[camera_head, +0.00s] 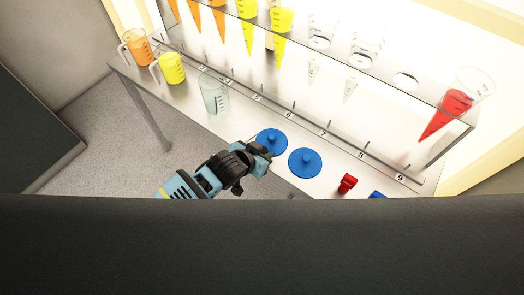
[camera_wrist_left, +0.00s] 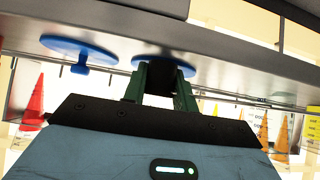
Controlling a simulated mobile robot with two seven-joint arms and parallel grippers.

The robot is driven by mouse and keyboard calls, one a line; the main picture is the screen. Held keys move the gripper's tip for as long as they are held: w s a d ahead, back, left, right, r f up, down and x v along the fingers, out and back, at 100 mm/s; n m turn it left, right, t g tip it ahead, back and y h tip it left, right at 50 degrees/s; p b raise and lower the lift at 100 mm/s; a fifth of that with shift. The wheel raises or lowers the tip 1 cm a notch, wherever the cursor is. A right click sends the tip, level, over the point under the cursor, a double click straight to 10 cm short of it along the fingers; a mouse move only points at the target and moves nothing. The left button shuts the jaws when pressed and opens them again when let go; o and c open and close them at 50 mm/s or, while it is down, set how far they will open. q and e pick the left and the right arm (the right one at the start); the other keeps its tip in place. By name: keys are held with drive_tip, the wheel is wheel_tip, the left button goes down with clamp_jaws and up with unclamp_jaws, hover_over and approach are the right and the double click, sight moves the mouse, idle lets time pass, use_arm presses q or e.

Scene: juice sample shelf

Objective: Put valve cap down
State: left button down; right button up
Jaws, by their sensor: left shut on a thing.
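A blue disc-shaped valve cap (camera_head: 274,134) with a raised knob is at the front edge of the shelf's lower board. My left gripper (camera_head: 264,153) is at its near side and hides part of it. In the left wrist view, which is upside down, the gripper's two green fingers (camera_wrist_left: 160,88) are shut on this cap (camera_wrist_left: 165,61). Its disc looks flat against or very close to the board; I cannot tell if it touches. A second blue cap (camera_head: 305,163) lies flat to the right, and also shows in the left wrist view (camera_wrist_left: 75,47). My right gripper is out of view.
A red valve piece (camera_head: 347,183) and a partly hidden blue piece (camera_head: 377,195) lie farther right. An empty clear jug (camera_head: 214,97), yellow jug (camera_head: 172,69) and orange jug (camera_head: 138,48) stand left. A raised rack (camera_head: 380,75) holds several cones behind. A dark surface blocks the foreground.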

use_arm(q)
drive_tip(key=shift+s+a+f, duration=0.1)
drive_tip(key=shift+s+f, duration=0.15)
drive_tip(key=shift+f, duration=0.45)
drive_tip(key=c, duration=1.3)
unclamp_jaws()
drive_tip(key=shift+f, duration=0.1)
drive_tip(key=shift+o, duration=1)
drive_tip(key=shift+s+a+f, duration=0.1)
drive_tip(key=shift+f, duration=0.05)
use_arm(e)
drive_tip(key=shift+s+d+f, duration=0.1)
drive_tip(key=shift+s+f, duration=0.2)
use_arm(q)
drive_tip(key=shift+r, duration=0.2)
drive_tip(key=w+r+p+v, duration=0.1)
drive_tip(key=p+v, duration=0.1)
drive_tip(key=v, duration=1)
drive_tip(key=shift+s+r, duration=0.2)
drive_tip(key=shift+r, duration=0.15)
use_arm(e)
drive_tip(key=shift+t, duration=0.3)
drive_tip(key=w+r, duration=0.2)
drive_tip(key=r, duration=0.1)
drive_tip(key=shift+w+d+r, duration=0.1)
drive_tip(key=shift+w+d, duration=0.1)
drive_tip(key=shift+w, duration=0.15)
